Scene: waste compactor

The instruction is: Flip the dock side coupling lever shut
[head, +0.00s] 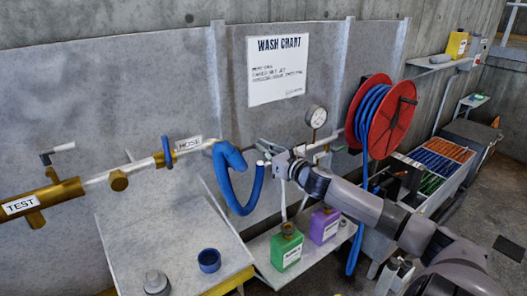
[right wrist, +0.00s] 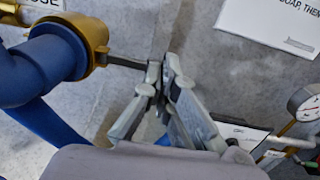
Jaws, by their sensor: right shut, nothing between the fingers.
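A brass coupling collar (right wrist: 92,45) joins the blue hose (right wrist: 38,72) in the right wrist view. A thin grey lever (right wrist: 126,62) sticks out from its right side towards my fingertips. My right gripper (right wrist: 163,68) is shut and empty, its tips at the lever's outer end; I cannot tell whether they touch. In the head view the right gripper (head: 264,156) is right of the blue hose loop (head: 235,180), near the wall. The hose coupling (head: 212,143) is at the pipe end by the HOSE label; its lever is too small to make out. My left gripper is not in view.
A red hose reel (head: 385,115) and a pressure gauge (head: 316,117) are on the right. Green (head: 287,248) and purple (head: 324,226) jugs stand on a shelf below my right arm. A grey bench (head: 170,245) with a blue cap (head: 209,260) is at lower left.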

